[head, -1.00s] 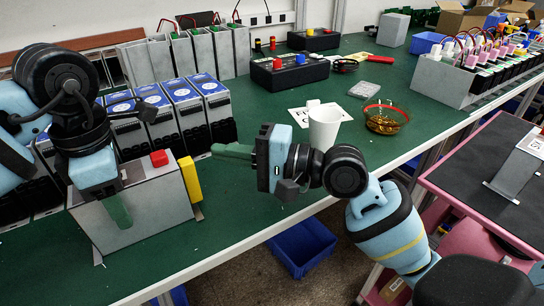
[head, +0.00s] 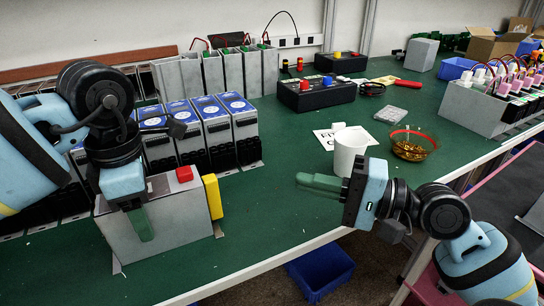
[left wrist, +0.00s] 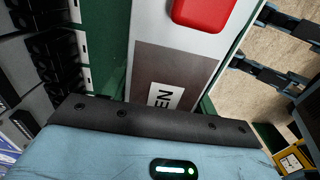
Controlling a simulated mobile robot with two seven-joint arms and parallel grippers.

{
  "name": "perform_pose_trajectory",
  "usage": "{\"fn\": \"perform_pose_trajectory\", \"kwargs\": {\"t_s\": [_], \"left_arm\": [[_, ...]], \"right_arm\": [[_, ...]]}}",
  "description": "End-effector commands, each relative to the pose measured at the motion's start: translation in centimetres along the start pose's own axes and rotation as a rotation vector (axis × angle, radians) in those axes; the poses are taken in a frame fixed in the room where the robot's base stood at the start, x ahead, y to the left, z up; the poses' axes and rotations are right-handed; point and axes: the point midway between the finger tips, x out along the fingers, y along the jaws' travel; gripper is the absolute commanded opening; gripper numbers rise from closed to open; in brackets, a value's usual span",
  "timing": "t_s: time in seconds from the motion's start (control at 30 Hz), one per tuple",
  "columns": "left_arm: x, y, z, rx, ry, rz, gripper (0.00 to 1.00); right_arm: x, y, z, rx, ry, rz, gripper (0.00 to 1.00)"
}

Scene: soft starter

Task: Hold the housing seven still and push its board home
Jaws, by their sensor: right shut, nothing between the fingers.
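A grey box-shaped housing (head: 165,225) stands near the front left of the bench, with a red block (head: 184,174) on top and a yellow piece (head: 213,197) at its right end. I cannot read a number on it. My left gripper (head: 141,222) points down over the housing, one green finger against or close to its front face; the other finger is hidden. In the left wrist view the housing's top (left wrist: 178,55) and the red block (left wrist: 203,12) show close up. My right gripper (head: 320,184) is shut and empty, well right of the yellow piece, pointing left.
A white cup (head: 349,152) stands just behind my right gripper. Blue-topped units (head: 215,125) stand in a row behind the housing. A glass bowl (head: 412,146) and black control box (head: 316,94) are further back. The bench is clear between housing and right gripper.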

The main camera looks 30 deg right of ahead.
Motion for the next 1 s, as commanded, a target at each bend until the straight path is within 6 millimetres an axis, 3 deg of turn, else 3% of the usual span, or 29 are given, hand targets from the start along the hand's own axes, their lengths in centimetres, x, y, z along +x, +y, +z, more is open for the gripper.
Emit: {"fn": "perform_pose_trajectory", "kwargs": {"t_s": [0.17,0.53,1.0], "left_arm": [[0.0,0.0,0.0,0.0,0.0,0.0,0.8],[-0.7,0.0,0.0,0.0,-0.001,0.002,0.8],[-9.1,0.0,0.0,-0.001,-0.001,0.002,0.8]], "right_arm": [[0.0,0.0,0.0,0.0,0.0,0.0,0.0],[0.0,0.0,0.0,0.0,0.0,0.0,0.0],[0.0,0.0,0.0,0.0,0.0,0.0,0.0]]}}
